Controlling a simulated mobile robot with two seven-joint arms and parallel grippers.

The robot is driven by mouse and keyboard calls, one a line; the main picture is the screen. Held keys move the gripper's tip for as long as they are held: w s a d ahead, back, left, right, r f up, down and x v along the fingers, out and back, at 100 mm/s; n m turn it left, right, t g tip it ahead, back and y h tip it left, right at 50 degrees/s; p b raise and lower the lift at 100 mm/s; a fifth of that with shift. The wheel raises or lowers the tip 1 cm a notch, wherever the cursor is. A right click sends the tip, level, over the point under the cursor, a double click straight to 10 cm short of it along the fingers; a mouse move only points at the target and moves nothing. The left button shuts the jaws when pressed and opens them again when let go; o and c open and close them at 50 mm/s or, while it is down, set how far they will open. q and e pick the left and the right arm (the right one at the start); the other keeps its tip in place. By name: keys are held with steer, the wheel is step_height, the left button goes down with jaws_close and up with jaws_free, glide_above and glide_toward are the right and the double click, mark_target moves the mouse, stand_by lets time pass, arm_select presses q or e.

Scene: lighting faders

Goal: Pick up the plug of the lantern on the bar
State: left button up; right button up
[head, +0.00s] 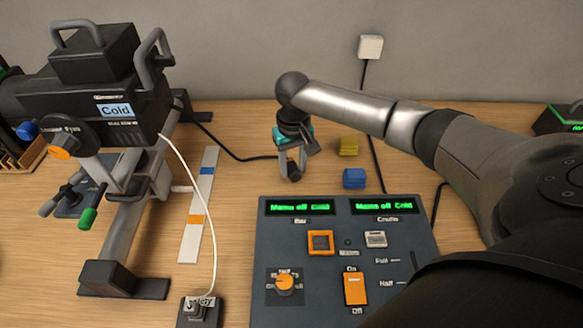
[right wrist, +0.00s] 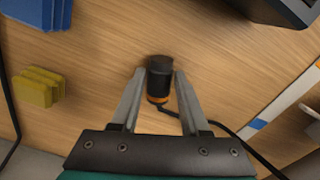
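The lantern (head: 105,95) is a black lamp with a "Cold" display, mounted on a grey stand at the left of the head view. Its black cable runs right along the table to the plug, a short black cylinder with an orange ring (right wrist: 158,80). My right gripper (head: 291,172) points down at the table behind the control panel. In the right wrist view its two fingers (right wrist: 161,75) stand on either side of the plug, with narrow gaps showing, so it looks open around it. In the head view the fingers partly hide the plug. My left gripper is not in view.
A dark control panel (head: 262,245) with green displays stands in front. A yellow block (head: 348,146) and a blue block (head: 354,179) lie right of the gripper. A white strip with blue and orange bands (head: 199,195) lies left. Bare wood surrounds the plug.

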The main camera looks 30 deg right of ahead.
jaws_close()
step_height(320, 180, up, 20)
steer(key=f+p, duration=0.1)
steer(key=p, duration=0.3)
steer(key=n, duration=1.6)
glide_above(295, 164)
step_height(295, 164, down, 13)
steer(key=shift+w+a+r+b, duration=0.1)
steer(key=shift+r+b, duration=0.1)
steer(key=shift+b, duration=0.15)
steer(key=shift+f+n, duration=0.7)
steer(key=shift+n, duration=0.2)
step_height(295, 164, down, 5)
steer(key=b, duration=0.6)
steer(key=shift+r, duration=0.1)
